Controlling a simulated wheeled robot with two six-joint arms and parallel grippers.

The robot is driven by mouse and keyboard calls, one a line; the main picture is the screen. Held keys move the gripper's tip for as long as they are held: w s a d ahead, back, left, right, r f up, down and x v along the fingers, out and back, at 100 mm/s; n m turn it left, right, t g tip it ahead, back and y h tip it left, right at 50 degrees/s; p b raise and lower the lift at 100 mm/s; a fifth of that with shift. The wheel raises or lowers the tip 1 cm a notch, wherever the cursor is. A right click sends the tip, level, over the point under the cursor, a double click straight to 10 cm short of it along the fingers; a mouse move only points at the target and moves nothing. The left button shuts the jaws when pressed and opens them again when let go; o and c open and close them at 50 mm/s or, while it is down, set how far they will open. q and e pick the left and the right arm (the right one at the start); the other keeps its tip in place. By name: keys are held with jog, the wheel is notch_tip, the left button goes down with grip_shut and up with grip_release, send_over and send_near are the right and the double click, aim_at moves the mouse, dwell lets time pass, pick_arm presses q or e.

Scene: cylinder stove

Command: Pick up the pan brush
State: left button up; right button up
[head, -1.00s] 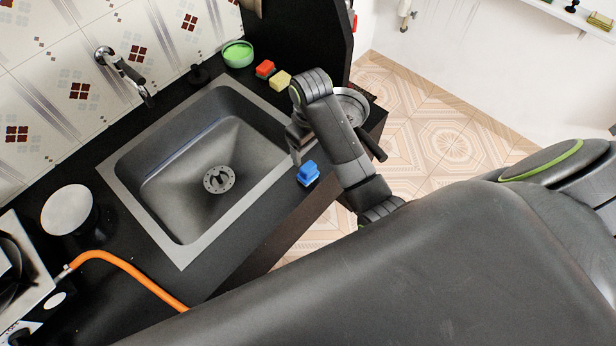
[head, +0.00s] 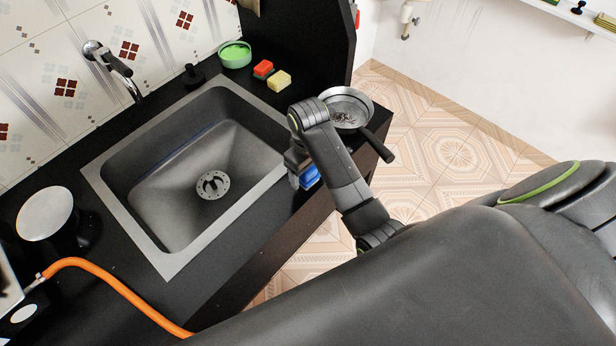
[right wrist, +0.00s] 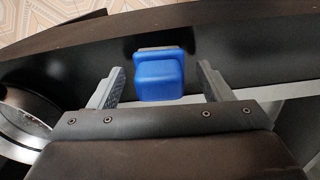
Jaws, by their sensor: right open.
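The pan brush (right wrist: 159,76), a blue block with a stepped top, stands on the black counter by its front edge. In the head view the brush (head: 310,177) is partly hidden by my right gripper (head: 294,179). In the right wrist view my right gripper (right wrist: 163,88) is open, with one finger on each side of the brush. Gaps show between the fingers and the brush, and I cannot tell how far down the fingertips reach. My left gripper is not in view.
A metal pan (head: 347,101) stands at the counter's right end, its handle over the edge. The sink (head: 125,215) lies left of my right gripper. A red sponge (head: 263,69), a yellow sponge (head: 279,81) and a green bowl (head: 235,55) stand behind. An orange hose (head: 112,280) runs at the left.

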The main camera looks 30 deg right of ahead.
jog(key=shift+f, duration=0.35)
jog(key=shift+c, duration=0.2)
jog(key=c, duration=1)
jog(key=shift+c, duration=0.2)
notch_tip(320, 180, up, 3)
jog(key=shift+w+r, duration=0.1)
notch_tip(320, 180, up, 5)
jog(key=p, duration=0.5)
jog(key=shift+r+p, duration=0.95)
jog(key=shift+p, duration=0.05)
